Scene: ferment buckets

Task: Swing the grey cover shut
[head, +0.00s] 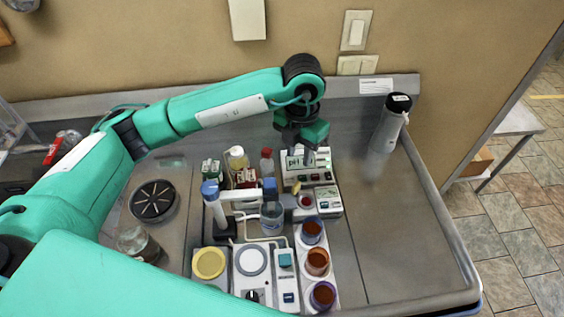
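My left gripper (309,157) points down over a small white and grey device (311,178) with buttons on its front, at the back of the bench. Its fingers are small and partly hidden by its dark body, so their gap is not clear. I cannot tell whether they touch the device. A grey cover cannot be made out clearly; the gripper hides part of the device's top, where a pale panel shows. My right gripper is not in view.
In front stand a blue-capped bottle (271,213), a yellow-topped jar (209,263) and cups of reddish-brown contents (317,261). A glass jar (137,243) and black round disc (154,201) are at left. A grey cylinder (388,128) stands at right; the bench there is clear.

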